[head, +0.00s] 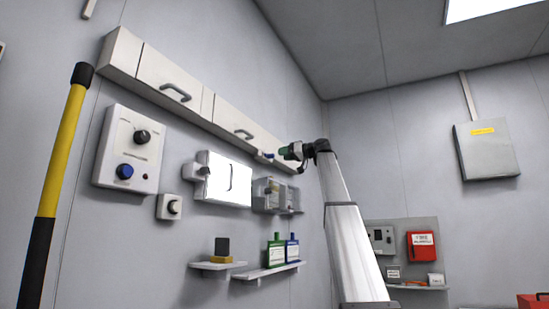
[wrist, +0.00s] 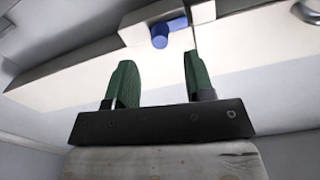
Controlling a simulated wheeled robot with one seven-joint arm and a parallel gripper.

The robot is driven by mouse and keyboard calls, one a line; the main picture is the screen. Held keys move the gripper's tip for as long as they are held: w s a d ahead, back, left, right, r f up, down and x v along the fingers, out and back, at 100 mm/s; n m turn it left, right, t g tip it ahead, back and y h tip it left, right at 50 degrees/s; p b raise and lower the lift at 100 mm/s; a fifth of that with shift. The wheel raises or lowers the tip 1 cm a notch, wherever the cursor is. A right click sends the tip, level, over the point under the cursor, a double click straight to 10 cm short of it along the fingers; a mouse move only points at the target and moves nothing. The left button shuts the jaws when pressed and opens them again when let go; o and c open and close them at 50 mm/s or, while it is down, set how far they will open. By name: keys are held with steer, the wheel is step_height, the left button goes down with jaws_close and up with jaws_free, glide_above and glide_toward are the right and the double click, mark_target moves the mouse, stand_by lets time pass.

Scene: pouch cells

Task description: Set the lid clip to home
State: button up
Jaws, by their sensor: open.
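A small blue knob-like piece (wrist: 168,30), which looks like the lid clip, sits on a pale block (wrist: 135,33) at the cabinet's edge in the wrist view. In the head view the blue piece (head: 269,155) shows at the right end of the wall cabinets, just left of my gripper (head: 285,152). My gripper (wrist: 159,64) is open, with its two green fingers apart and nothing between them. The blue piece lies beyond the fingertips, roughly in line with the gap, and appears apart from them. I cannot tell which setting it is in.
White wall cabinets (head: 190,84) run above the gripper's left side. Below are a white panel (head: 222,180), a grey clear-fronted box (head: 270,195) and a shelf (head: 265,272) with green and blue bottles. A yellow-black pole (head: 58,155) stands far left.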

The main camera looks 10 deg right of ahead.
mark_target(274, 156)
steer(key=shift+x, duration=2.75)
jaws_close()
